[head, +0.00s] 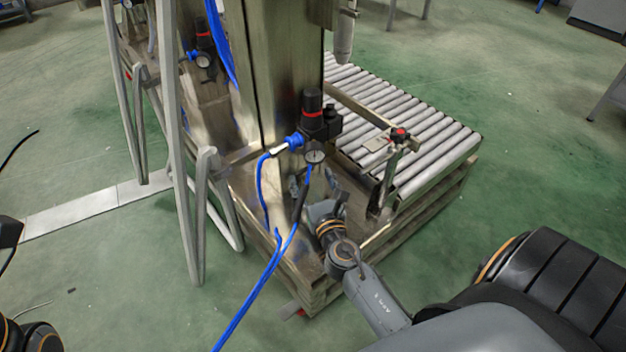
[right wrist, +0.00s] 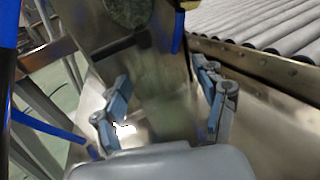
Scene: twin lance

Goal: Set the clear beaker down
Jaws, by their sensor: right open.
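My right gripper (head: 318,194) is low over the steel ledge (head: 372,225) at the foot of the metal column. In the right wrist view the right gripper (right wrist: 162,85) has its two blue-padded fingers spread wide apart. I cannot make out a clear beaker with certainty in either view. A faint greenish, see-through-looking patch shows between the fingers, but it may be a reflection in the shiny steel. My left gripper is not in view; only dark parts of my left arm show at the left edge of the head view.
The steel column (head: 275,75) carries a black regulator (head: 318,118) with a gauge (head: 315,156). Blue hoses (head: 262,285) hang close to my right gripper's left side. A roller conveyor (head: 410,130) lies to the right. A grey metal frame (head: 185,190) stands left. Green floor is open beyond.

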